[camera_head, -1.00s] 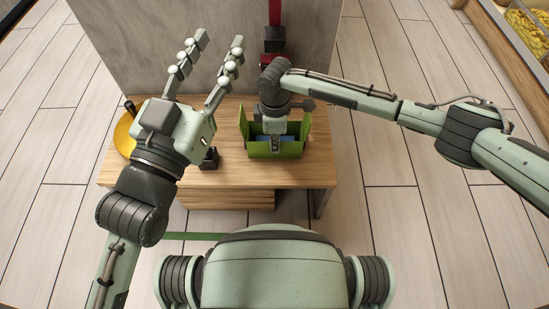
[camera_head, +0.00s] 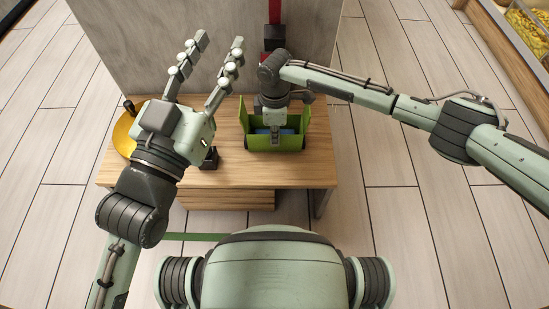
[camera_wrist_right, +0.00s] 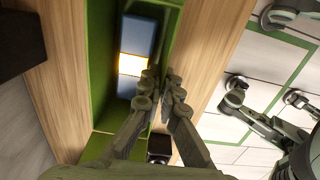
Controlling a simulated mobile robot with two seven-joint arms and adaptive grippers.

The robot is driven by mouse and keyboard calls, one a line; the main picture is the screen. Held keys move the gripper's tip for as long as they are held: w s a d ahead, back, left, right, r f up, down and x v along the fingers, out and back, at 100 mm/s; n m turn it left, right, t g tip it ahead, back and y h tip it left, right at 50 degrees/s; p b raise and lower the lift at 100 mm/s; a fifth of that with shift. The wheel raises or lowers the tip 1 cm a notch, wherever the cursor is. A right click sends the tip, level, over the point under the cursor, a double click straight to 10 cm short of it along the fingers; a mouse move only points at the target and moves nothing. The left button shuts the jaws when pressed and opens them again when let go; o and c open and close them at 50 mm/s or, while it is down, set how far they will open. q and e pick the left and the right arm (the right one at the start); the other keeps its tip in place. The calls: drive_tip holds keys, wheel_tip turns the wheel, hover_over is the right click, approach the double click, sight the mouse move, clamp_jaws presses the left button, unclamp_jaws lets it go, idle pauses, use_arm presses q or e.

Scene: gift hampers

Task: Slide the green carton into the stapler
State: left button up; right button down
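The green carton (camera_head: 292,144) stands on the wooden table with its flaps up. In the right wrist view its long green wall (camera_wrist_right: 75,55) and several items inside show, blue ones and one bright pale one. My right gripper (camera_head: 276,140) reaches down at the carton's near wall. In the wrist view its two fingers (camera_wrist_right: 161,76) lie close on either side of that wall and look shut on it. The stapler, a red and black upright device (camera_head: 274,35), stands behind the carton, its lower part hidden by my right wrist. My left gripper (camera_head: 217,42) is raised, open and empty.
The table (camera_head: 300,174) has bare wood in front and to the right of the carton. A small black object (camera_head: 210,158) stands left of the carton. A yellow round thing (camera_head: 124,134) is at the left edge. A grey panel (camera_head: 130,50) rises behind.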

drive_tip(key=c, duration=1.6)
unclamp_jaws()
drive_tip(key=shift+c, duration=0.2)
wheel_tip(320, 180, up, 12)
